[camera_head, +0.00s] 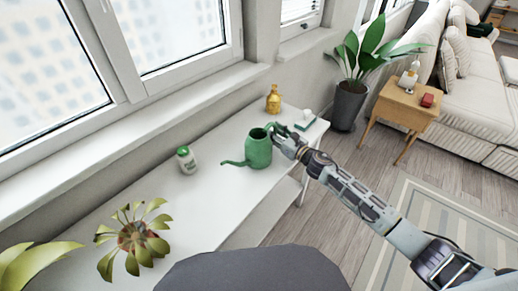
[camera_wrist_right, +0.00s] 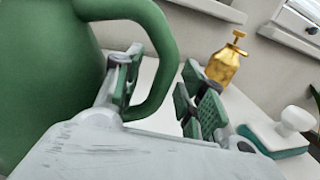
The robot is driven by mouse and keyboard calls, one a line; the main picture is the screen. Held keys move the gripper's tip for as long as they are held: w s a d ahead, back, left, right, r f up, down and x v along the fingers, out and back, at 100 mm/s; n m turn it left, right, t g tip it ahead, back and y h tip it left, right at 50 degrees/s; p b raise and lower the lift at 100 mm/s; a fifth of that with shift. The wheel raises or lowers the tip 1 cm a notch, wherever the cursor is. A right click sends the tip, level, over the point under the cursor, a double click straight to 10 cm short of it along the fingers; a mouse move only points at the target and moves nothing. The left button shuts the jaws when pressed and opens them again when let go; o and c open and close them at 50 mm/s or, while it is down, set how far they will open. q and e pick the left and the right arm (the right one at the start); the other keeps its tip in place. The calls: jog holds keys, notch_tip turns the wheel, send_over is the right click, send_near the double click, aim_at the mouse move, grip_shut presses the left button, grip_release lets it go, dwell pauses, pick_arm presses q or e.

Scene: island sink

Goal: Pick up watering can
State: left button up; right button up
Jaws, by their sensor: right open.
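The green watering can (camera_head: 258,152) stands upright on the white table, its spout pointing left and its handle on the right. In the right wrist view the can (camera_wrist_right: 40,80) fills the left side, with its curved handle (camera_wrist_right: 168,55) reaching between the fingers. My right gripper (camera_head: 284,137) is at the handle side of the can. In the wrist view my right gripper (camera_wrist_right: 155,98) is open, one finger inside the handle loop and the other outside it, with a gap to the outer finger. My left gripper is not in view.
The white table (camera_head: 215,205) also holds a gold sprayer (camera_head: 273,99), a white bottle with green cap (camera_head: 186,160), a brush (camera_head: 305,119) and a plant (camera_head: 133,240). The sprayer (camera_wrist_right: 226,62) and brush (camera_wrist_right: 285,133) lie beyond my right gripper. A window wall borders the table.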

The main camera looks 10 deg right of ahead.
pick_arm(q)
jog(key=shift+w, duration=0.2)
pick_arm(e)
jog(key=shift+c, duration=0.3)
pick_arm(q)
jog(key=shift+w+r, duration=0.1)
pick_arm(e)
jog(key=shift+c, duration=1.4)
grip_shut()
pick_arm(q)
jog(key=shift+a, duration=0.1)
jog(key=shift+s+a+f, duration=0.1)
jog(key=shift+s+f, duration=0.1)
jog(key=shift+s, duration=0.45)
pick_arm(e)
jog(key=shift+r, duration=0.15)
